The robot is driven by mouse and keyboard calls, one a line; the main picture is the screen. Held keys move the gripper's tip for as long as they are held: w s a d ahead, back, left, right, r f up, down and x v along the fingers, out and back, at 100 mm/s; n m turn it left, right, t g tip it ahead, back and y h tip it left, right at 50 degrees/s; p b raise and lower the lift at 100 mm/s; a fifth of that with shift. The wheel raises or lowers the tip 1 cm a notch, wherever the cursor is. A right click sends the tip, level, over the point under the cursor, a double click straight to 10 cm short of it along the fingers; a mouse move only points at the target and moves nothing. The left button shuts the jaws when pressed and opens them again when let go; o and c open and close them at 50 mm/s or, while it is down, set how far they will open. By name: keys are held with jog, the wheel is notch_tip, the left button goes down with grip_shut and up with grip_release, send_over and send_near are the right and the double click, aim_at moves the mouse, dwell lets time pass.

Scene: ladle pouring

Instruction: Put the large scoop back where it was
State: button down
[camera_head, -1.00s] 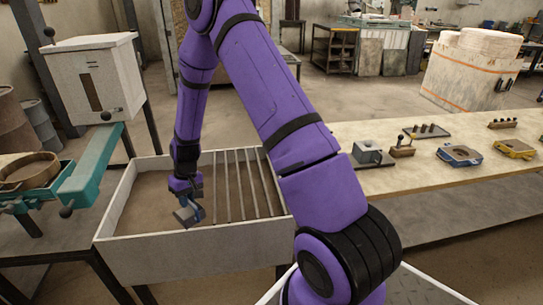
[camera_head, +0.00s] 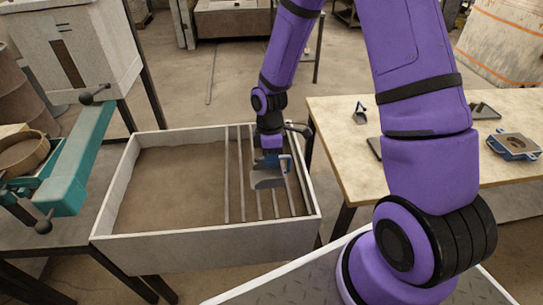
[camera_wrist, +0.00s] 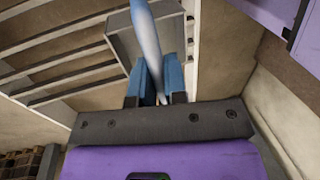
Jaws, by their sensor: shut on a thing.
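My gripper (camera_head: 270,160) hangs over the right part of a white-walled sand box (camera_head: 180,257), above its metal bars. It is shut on the handle of a grey scoop (camera_head: 267,179). In the wrist view, the pale blue-grey handle (camera_wrist: 147,38) runs between the blue fingers of my gripper (camera_wrist: 158,80), and part of the scoop's grey pan (camera_wrist: 124,43) shows behind it. The scoop hides some of the bars (camera_head: 233,180). I cannot tell whether the scoop touches them.
A wooden table (camera_head: 335,150) stands right of the box. It holds a small scoop (camera_head: 360,113) and a blue-edged mould (camera_head: 514,145). At left are a teal beam (camera_head: 85,160), a round sieve (camera_head: 22,153) and a pale cabinet (camera_head: 75,55). The box's left side is bare sand.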

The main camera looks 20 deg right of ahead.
aim_at(270, 176)
jog(key=shift+a+f, duration=0.15)
jog(key=shift+f, duration=3.05)
jog(key=shift+f, duration=0.6)
jog(key=c, duration=1.1)
grip_release()
jog(key=r, duration=0.3)
jog(key=w+r, duration=0.1)
jog(key=r, duration=0.3)
jog(key=w+r, duration=0.1)
jog(key=r, duration=0.2)
jog(key=shift+d+r, duration=0.3)
jog(key=shift+d, duration=0.05)
